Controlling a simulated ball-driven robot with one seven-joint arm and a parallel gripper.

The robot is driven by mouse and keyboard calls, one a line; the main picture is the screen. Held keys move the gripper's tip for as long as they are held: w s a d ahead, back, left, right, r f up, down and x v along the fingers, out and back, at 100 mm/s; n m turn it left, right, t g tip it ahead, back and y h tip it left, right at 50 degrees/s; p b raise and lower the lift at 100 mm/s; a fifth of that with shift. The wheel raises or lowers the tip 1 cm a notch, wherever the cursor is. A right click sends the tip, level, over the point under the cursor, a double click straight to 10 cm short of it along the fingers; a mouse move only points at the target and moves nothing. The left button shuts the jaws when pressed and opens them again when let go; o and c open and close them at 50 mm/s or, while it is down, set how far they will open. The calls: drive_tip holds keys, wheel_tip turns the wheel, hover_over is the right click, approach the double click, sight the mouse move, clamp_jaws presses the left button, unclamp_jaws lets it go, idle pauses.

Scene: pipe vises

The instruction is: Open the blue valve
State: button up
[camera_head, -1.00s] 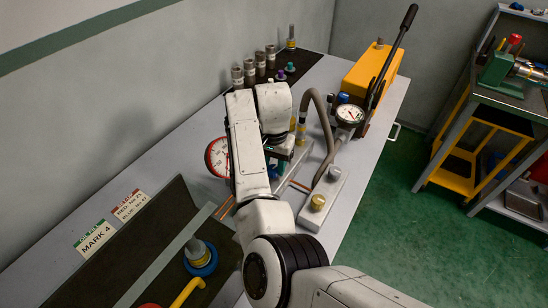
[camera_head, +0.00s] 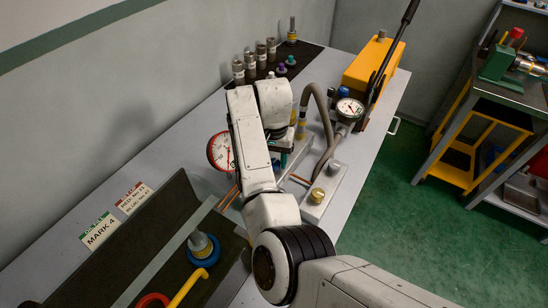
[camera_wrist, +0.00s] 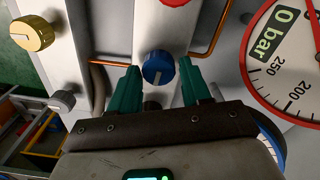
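The blue valve (camera_wrist: 158,67) is a round knob on a grey block, in the middle of the wrist view. My gripper (camera_wrist: 158,88) has two green fingers, one on each side of the blue valve. The fingers are open, with a visible gap between each finger and the knob. In the head view my arm hides the blue valve and most of the gripper.
A red-rimmed gauge (camera_wrist: 284,62) reading 0 bar is close on the right in the wrist view. A brass knob (camera_wrist: 32,33) and a smaller grey knob (camera_wrist: 62,101) are at left. Copper pipes run beside the block. A yellow pump (camera_head: 372,66) stands at the back.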

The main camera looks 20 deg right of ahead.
drive_tip(key=shift+o, duration=1.2)
wheel_tip(320, 180, up, 11)
drive_tip(key=b, duration=0.1)
drive_tip(key=shift+f, duration=0.15)
